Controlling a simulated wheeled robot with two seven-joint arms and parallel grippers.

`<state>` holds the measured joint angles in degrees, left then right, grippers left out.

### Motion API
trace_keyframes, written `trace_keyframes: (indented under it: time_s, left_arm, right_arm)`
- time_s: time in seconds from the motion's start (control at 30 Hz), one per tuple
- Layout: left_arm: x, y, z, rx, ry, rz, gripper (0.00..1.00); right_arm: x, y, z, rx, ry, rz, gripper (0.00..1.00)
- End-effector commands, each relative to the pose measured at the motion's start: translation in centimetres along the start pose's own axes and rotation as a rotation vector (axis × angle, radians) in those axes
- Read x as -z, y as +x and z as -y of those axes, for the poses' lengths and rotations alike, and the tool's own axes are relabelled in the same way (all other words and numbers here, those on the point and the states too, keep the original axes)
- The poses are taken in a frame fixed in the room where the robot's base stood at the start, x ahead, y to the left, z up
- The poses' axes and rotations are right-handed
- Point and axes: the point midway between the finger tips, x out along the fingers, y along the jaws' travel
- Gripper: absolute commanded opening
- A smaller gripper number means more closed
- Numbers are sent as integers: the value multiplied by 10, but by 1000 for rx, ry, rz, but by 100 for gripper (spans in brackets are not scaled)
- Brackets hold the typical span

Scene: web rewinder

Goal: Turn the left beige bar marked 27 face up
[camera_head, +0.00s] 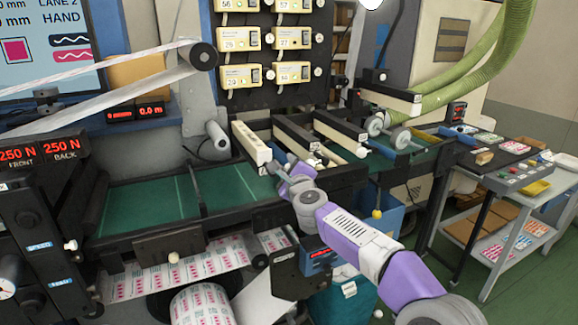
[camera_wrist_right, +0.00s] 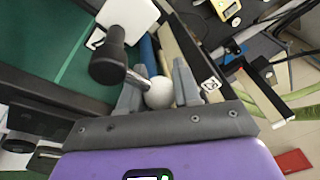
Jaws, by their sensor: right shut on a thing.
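The left beige bar (camera_head: 249,142) lies at a slant across the green bed in the head view, with dark marks along its pale upper side. I cannot read a 27 on it. My right gripper (camera_head: 281,169) is at the near end of this bar, just to its right. In the right wrist view my right gripper (camera_wrist_right: 157,88) is closed around a round white knob (camera_wrist_right: 158,93) beside a black handle (camera_wrist_right: 107,60). Which bar the knob belongs to is not clear. My left gripper is not in view.
A middle bar (camera_head: 296,133) and a right bar (camera_head: 340,128) lie to the right of the left one. Green bed panels (camera_head: 143,203) are clear at left. A printed roll (camera_head: 200,306) is below. A cart (camera_head: 497,207) stands at right.

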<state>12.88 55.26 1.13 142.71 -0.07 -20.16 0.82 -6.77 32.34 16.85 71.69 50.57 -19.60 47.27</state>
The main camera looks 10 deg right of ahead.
Motion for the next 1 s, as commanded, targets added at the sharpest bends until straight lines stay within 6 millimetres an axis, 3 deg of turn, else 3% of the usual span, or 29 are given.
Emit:
trace_keyframes:
  time_s: [0.37,0.4,0.53,0.83,1.0]
  left_arm:
    - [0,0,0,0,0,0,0]
    - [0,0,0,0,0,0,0]
    - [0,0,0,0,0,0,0]
    - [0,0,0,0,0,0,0]
    - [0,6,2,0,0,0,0]
  right_arm:
    - [-3,-1,0,-1,13,4,2]
    - [-3,-1,0,-1,12,4,35]
    - [-2,0,0,0,10,3,55]
    - [0,-1,0,0,7,0,57]
    - [0,-14,0,1,6,1,57]
